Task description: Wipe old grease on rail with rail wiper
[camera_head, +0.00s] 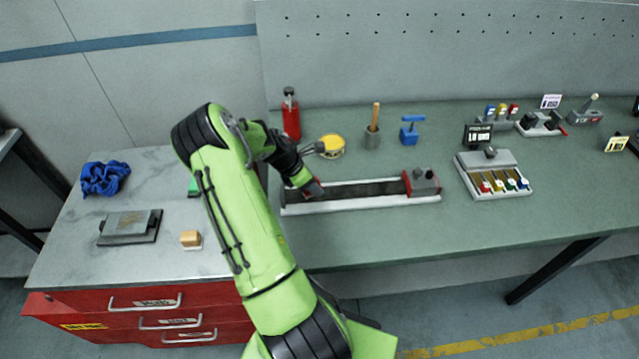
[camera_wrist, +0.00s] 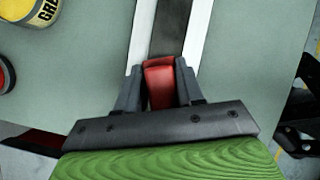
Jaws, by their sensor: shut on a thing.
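The rail (camera_head: 365,202) lies along the green bench, with pale side strips and a dark, dirty-looking middle. In the wrist view the rail (camera_wrist: 197,35) runs away from my gripper (camera_wrist: 160,90), its dark strip in the centre. My gripper (camera_head: 312,188) is over the rail's left end and is shut on a red handle, which I take to be the rail wiper (camera_wrist: 159,84). The wiper's lower part is hidden, so I cannot tell whether it touches the dark strip. A grey and red block (camera_head: 422,183) sits at the rail's right end.
A yellow tin (camera_head: 331,146), a red bottle (camera_head: 290,118), a wooden-handled tool in a cup (camera_head: 373,130) and a blue tool (camera_head: 409,131) stand behind the rail. A tray with coloured pieces (camera_head: 493,175) is to the right. Bench in front of the rail is clear.

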